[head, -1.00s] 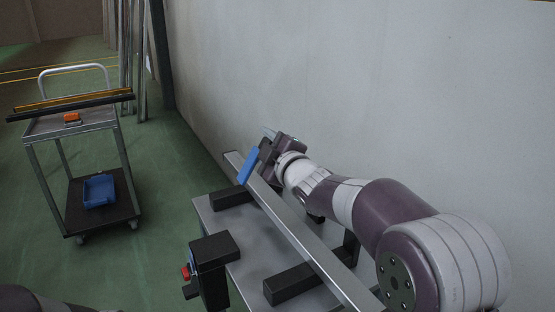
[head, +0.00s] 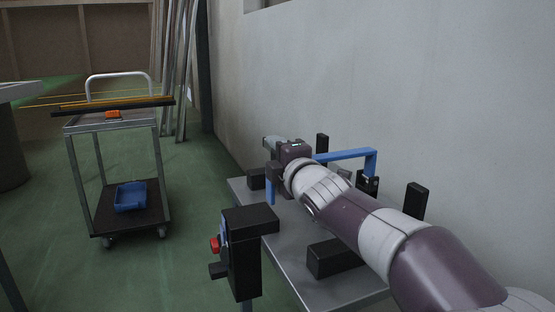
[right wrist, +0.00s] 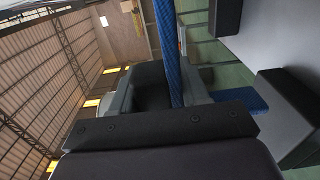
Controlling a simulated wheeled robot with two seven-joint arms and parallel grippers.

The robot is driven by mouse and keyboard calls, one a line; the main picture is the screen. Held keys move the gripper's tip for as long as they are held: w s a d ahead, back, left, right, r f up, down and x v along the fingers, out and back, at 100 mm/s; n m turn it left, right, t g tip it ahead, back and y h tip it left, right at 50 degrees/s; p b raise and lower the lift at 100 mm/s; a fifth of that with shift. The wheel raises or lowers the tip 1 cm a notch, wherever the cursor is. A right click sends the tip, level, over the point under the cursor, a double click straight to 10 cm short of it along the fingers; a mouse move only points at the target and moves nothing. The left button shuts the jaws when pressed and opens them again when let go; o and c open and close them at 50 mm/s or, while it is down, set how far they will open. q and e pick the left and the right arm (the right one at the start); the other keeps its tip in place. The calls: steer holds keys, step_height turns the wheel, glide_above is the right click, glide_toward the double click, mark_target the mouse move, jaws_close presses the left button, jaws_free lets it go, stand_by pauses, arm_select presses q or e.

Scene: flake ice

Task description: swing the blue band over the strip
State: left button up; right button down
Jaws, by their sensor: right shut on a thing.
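The blue band (head: 346,155) shows in the head view as a raised, squared arch above the bench. One leg hangs down at the left and the other end drops at the right. My right gripper (head: 275,160) is shut on the band near its left end, covering part of it. In the right wrist view the band (right wrist: 167,45) runs up between the fingers (right wrist: 172,98). The strip cannot be made out in the head view now; my right arm covers much of the bench where it lay. My left gripper is out of view.
The grey bench (head: 284,238) carries black blocks (head: 330,258) and black uprights (head: 416,200). A black box with a red button (head: 215,244) stands at its front left. A wall runs behind. A trolley (head: 82,124) with a blue bin (head: 130,196) stands left, with clear floor between.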

steer(key=c, duration=0.8)
jaws_free()
steer(key=shift+r, duration=0.1)
steer(key=shift+o, duration=0.2)
steer(key=shift+d, duration=0.1)
steer(key=v, duration=1.2)
steer(key=shift+s+p, duration=0.3)
steer(key=shift+p, duration=0.1)
steer(key=shift+d, duration=0.1)
